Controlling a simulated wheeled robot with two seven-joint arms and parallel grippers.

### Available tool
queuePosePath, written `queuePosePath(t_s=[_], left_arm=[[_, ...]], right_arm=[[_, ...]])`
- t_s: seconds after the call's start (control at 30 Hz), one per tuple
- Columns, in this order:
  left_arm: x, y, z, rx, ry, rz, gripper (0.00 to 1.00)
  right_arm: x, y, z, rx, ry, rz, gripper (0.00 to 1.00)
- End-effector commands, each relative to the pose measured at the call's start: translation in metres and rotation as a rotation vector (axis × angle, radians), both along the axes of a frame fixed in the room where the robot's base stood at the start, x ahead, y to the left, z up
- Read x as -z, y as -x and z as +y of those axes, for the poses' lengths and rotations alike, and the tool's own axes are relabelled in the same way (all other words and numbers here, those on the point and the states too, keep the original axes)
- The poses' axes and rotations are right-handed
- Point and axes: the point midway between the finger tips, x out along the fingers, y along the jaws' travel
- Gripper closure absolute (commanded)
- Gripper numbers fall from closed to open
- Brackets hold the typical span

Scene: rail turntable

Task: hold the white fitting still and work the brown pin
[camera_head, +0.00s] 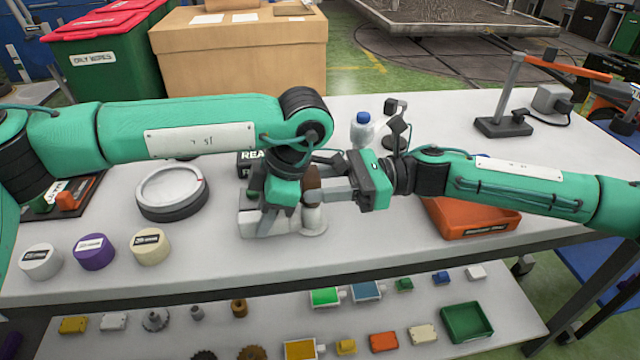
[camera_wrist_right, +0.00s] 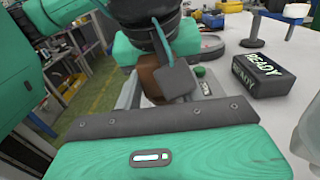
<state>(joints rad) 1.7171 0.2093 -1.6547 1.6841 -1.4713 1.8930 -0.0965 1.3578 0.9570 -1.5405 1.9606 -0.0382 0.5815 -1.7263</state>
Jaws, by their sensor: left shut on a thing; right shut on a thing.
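The white fitting (camera_head: 250,224) sits on the bench near its front edge, with a round upright part at its right. The brown pin (camera_head: 312,177) stands upright at the top of that part, and it also shows in the right wrist view (camera_wrist_right: 149,80). My left gripper (camera_head: 268,218) comes down from above and is shut on the fitting; its arm hides part of the fitting. My right gripper (camera_head: 320,191) reaches in from the right and is shut on the brown pin. The exact contact at the pin is partly hidden.
A black READY block (camera_wrist_right: 263,76) stands behind the fitting. A round white dial (camera_head: 170,187) and several capped pucks (camera_head: 94,252) lie to the left. An orange tray (camera_head: 468,222) lies beneath my right forearm. A blue-capped bottle (camera_head: 362,130) stands behind.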

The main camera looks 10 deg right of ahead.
Motion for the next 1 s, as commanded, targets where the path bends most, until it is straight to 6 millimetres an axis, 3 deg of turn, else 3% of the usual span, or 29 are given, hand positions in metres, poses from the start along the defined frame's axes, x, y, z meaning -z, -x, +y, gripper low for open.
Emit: queuePosePath(t_s=[0.47, 1.0], left_arm=[[0.001, 0.0, 0.0, 0.0, -0.002, 0.001, 1.0], [0.004, 0.001, 0.001, -0.001, -0.007, 0.007, 1.0]], right_arm=[[-0.006, 0.0, 0.0, -0.001, -0.003, -0.004, 0.88], [-0.034, 0.002, 0.002, -0.007, -0.008, -0.01, 0.92]])
